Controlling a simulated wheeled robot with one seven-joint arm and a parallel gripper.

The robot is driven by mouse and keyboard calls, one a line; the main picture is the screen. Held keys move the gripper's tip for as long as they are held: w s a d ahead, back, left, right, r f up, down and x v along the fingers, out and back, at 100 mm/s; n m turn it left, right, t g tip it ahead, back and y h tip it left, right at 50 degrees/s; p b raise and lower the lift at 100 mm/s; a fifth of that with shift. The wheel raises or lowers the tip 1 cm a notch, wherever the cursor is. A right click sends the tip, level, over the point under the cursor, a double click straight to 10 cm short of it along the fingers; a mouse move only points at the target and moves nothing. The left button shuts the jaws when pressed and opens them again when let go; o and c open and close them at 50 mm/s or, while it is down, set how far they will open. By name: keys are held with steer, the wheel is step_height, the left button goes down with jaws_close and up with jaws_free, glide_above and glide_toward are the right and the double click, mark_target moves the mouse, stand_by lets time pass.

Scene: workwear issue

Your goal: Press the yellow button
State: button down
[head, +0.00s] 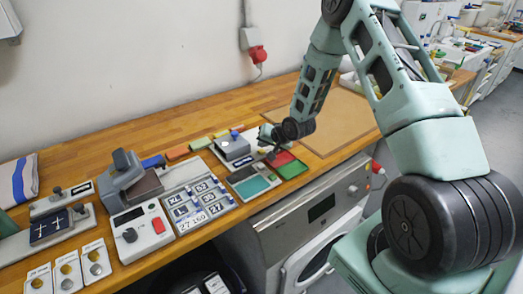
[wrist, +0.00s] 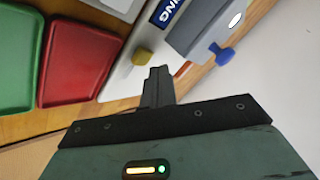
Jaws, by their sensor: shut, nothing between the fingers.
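The yellow button (wrist: 141,57) shows in the wrist view as a small yellow knob on a pale metal plate (wrist: 125,82). My gripper (wrist: 158,72) is shut and empty; its fingertips are beside the button, just to its lower right in the picture. I cannot tell whether they touch it. In the head view my gripper (head: 266,134) is low over the bench, at the right end of the grey box (head: 233,148). I cannot make out the yellow button in the head view, where my gripper is in the way.
A blue knob (wrist: 224,56) is near the button. A red tray (wrist: 76,55) and a green tray (wrist: 17,52) lie on the other side. The brown board (head: 335,118) is clear.

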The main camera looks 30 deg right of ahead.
step_height(320, 180, up, 5)
steer(key=p, duration=0.3)
stand_by(0.4)
stand_by(0.7)
steer(key=s+a+r+n+g+b, duration=0.1)
steer(key=s+a+r+n+g, duration=0.2)
steer(key=a, duration=0.4)
steer(key=s+a+r+n+y+b, duration=0.1)
steer(key=s+a+r+n+b, duration=0.1)
steer(key=s+a, duration=0.45)
steer(key=s+a+r+n+g+b, duration=0.1)
steer(key=s+a+r+n+g, duration=0.15)
steer(key=a, duration=0.65)
steer(key=s+a+r+n+g+b, duration=0.1)
steer(key=s+a+n, duration=0.1)
steer(key=s, duration=0.6)
steer(key=s+a+r+n+g+h+b, duration=0.1)
steer(key=s+a+r+n, duration=0.1)
steer(key=s, duration=0.7)
steer(key=s+a+r+n+g+b, duration=0.1)
steer(key=s+a+r+n, duration=0.1)
steer(key=s, duration=0.7)
steer(key=shift+s+a+n+g+h, duration=0.2)
steer(key=shift+n+g+h, duration=0.15)
steer(key=shift+n, duration=0.5)
